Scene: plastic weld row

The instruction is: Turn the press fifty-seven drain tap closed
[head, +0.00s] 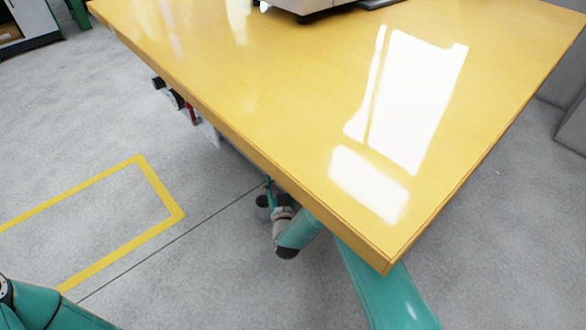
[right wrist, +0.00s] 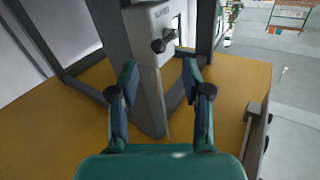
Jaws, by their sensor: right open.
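In the right wrist view my right gripper (right wrist: 159,66) is open and empty, fingers apart. A pale box (right wrist: 152,28) with small lettering and a black knob (right wrist: 158,46) lies beyond the fingertips, apart from them. Small fittings (head: 170,93), black with a red part (head: 193,114), stick out at the bench's edge in the head view. I cannot tell which fitting is the drain tap. My left gripper is out of view.
The glossy yellow bench (head: 290,75) fills much of the head view, with a machine base (head: 305,8) at its far side. In the right wrist view a grey post (right wrist: 150,100) stands close beyond the fingers. The floor (head: 215,250) beside the bench is clear.

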